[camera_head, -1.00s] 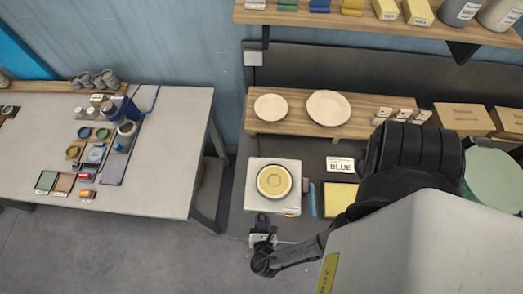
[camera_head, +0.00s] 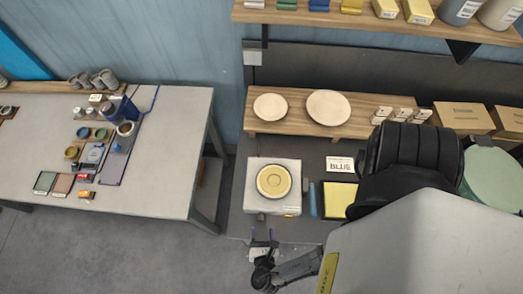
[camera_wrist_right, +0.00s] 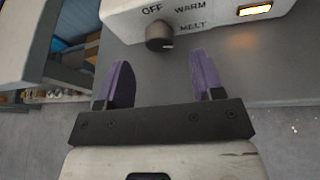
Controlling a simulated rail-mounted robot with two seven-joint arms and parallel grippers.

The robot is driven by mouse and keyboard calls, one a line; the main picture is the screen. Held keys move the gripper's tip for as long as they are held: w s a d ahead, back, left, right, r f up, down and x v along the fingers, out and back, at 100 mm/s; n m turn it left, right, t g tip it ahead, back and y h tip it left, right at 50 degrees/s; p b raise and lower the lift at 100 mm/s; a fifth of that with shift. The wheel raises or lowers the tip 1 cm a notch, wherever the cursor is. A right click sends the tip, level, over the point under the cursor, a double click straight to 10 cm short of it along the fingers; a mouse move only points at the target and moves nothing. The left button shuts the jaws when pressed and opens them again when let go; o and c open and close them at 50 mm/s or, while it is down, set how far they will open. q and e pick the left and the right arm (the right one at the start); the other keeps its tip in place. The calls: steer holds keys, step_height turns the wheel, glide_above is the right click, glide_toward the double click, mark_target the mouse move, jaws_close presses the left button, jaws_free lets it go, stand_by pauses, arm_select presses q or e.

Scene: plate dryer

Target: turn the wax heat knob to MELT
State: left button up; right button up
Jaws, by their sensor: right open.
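The wax heater (camera_head: 289,208) is a white box with a round pan of yellow wax (camera_head: 274,181) on top. Its front shows in the right wrist view (camera_wrist_right: 125,12), with the labels OFF, WARM and MELT. The dark round heat knob (camera_wrist_right: 160,37) sits below these labels. A light mark shows on its lower right part; I cannot tell for sure which label it points at. My right gripper (camera_head: 262,237) is open and empty in front of the heater. Its purple fingers in the wrist view (camera_wrist_right: 160,70) are apart from the knob, one to each side. My left gripper is not in view.
An orange lamp (camera_wrist_right: 255,10) glows on the heater's front. A blue stick (camera_head: 312,200) and a yellow slab (camera_head: 339,199) lie right of the heater. A BLUE card (camera_head: 340,164) and a wooden shelf with plates (camera_head: 328,107) are behind. A side table (camera_head: 160,190) stands left.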

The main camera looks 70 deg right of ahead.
steer(key=v, duration=0.8)
steer(key=shift+a+r+b, duration=0.2)
steer(key=shift+a+b, duration=0.15)
steer(key=shift+b, duration=0.05)
steer(key=shift+s, duration=0.15)
